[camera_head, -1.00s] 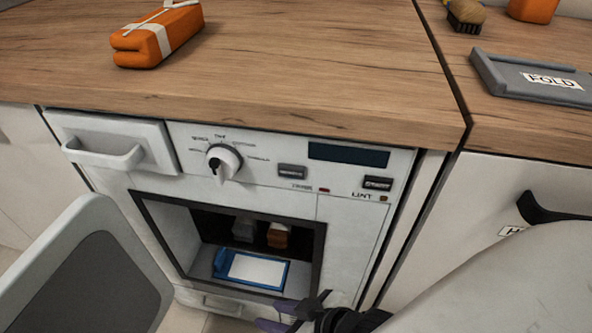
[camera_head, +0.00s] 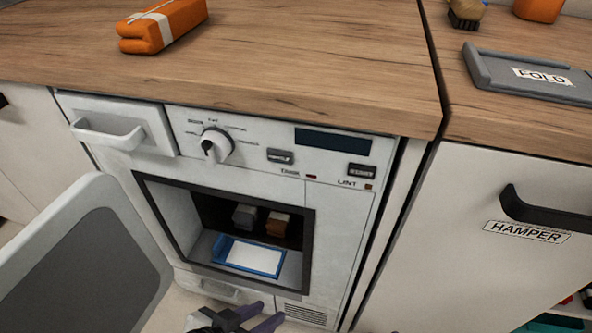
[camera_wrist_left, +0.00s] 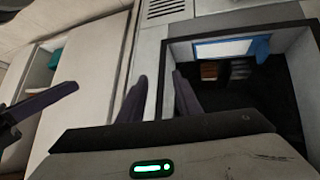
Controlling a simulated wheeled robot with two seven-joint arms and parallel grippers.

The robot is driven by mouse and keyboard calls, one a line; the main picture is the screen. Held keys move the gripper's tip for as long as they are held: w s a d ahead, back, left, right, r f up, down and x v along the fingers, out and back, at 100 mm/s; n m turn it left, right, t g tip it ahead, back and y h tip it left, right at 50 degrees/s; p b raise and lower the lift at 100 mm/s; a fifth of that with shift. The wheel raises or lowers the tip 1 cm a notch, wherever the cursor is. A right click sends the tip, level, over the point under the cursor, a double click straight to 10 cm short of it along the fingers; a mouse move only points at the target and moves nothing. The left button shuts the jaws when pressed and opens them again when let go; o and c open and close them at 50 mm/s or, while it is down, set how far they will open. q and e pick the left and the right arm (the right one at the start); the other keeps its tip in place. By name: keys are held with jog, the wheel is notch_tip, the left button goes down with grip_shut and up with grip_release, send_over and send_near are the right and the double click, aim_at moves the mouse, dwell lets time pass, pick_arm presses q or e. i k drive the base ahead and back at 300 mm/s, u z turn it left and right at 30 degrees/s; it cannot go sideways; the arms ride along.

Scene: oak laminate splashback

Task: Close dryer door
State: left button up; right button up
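The dryer door (camera_head: 82,265), a pale frame around a dark grey panel, stands open at the lower left of the head view. The dryer (camera_head: 345,225) shows its square opening with a dark rim. My left gripper (camera_head: 262,318) is at the bottom of the head view, below the opening and right of the door, apart from it. In the left wrist view its two dark purple fingers (camera_wrist_left: 160,98) are apart with nothing between them. Part of my right gripper (camera_wrist_left: 42,105) shows at the left of that view; its opening cannot be judged.
Inside the drum opening lie a blue-and-white tray-like item (camera_head: 250,257) and small grey and orange items. A wooden counter (camera_head: 300,70) overhangs the dryer. A drawer handle (camera_head: 107,133) juts out at upper left. The hamper front (camera_head: 470,230) stands to the right, with a black handle.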

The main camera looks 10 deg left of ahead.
aim_at(89, 261)
jog(key=z, duration=0.15)
jog(key=k, duration=0.4)
jog(key=u, duration=0.6)
jog(key=i, duration=0.3)
jog(key=z, duration=1.55)
jog(key=k, duration=0.85)
jog(key=u, duration=1.7)
